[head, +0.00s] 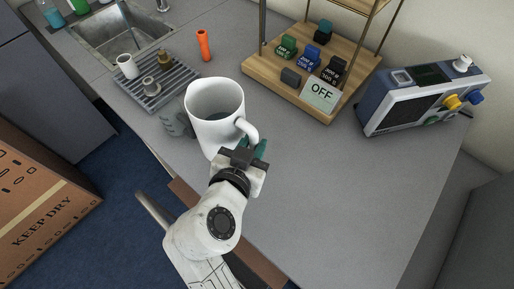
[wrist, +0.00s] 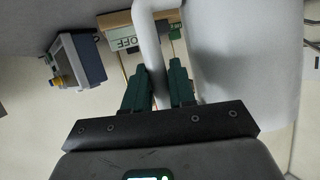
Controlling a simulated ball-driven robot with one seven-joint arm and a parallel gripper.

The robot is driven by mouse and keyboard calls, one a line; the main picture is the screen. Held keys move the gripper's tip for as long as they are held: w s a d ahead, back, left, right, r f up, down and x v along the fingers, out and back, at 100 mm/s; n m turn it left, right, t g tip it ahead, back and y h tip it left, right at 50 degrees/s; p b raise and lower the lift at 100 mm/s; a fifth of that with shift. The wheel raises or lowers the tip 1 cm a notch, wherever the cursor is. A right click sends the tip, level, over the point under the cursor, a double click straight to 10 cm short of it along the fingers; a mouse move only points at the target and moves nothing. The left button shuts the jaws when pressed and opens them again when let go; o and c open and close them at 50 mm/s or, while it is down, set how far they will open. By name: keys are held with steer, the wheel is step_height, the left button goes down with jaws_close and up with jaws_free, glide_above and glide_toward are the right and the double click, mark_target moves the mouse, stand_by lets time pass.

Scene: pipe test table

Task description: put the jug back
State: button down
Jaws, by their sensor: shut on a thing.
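The jug (head: 213,112) is a white, open-topped vessel with a loop handle (head: 249,130). In the head view it is upright over the front part of the grey counter. I cannot tell whether its base touches the counter. My gripper (head: 256,148) has green fingers and is at the handle side of the jug. In the wrist view the two fingers (wrist: 161,82) are shut on the white handle (wrist: 150,45), with the jug's body (wrist: 243,50) just to the right. The far side of the jug's base is hidden.
The grey counter (head: 290,180) is clear to the right. A wooden stand (head: 262,75) with an OFF sign (head: 321,95) and a blue-grey device (head: 420,97) stand behind.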

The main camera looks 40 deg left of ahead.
steer(key=shift+w+f, duration=0.55)
steer(key=shift+w, duration=0.1)
steer(key=shift+w+f+p, duration=0.1)
steer(key=shift+f+p, duration=0.55)
steer(key=shift+f, duration=1.05)
steer(key=c, duration=0.9)
jaws_free()
steer(key=shift+d+f, duration=0.1)
steer(key=shift+f, duration=0.1)
steer(key=shift+c, duration=0.2)
steer(key=shift+r, duration=0.15)
steer(key=b+v, duration=0.2)
steer(key=v, duration=1)
